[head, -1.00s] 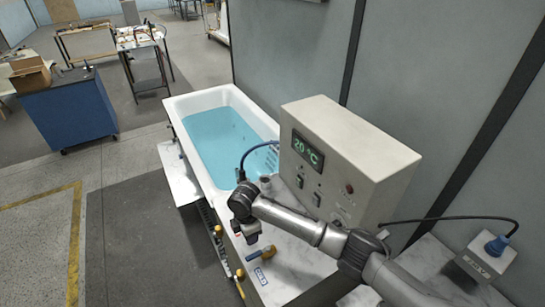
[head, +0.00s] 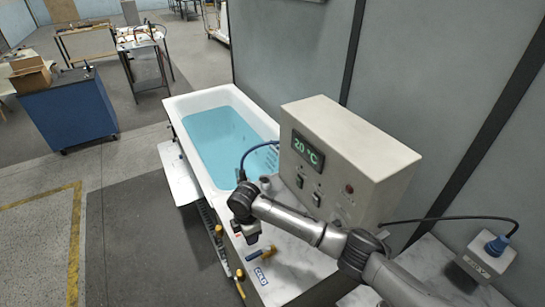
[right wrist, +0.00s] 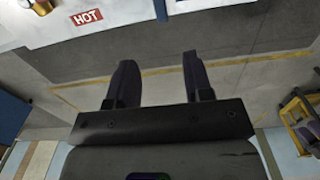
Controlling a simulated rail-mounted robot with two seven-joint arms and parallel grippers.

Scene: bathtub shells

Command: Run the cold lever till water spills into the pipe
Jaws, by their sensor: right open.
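The white tub (head: 176,104) holds blue water (head: 220,135). My right gripper (head: 249,240) points down just above and left of this lever; contact cannot be told. In the right wrist view its two dark fingers (right wrist: 158,85) are apart with nothing between them. A red HOT label (right wrist: 87,17) and a yellow fitting (right wrist: 40,6) show at upper left there. I cannot make out the pipe surely. My left gripper is not in view.
A beige control box (head: 350,150) reading 20 °C stands behind my right arm. Yellow fittings (head: 218,231) line the tub's open side. A blue cabinet (head: 70,112) stands at left. The floor left of the tub is clear.

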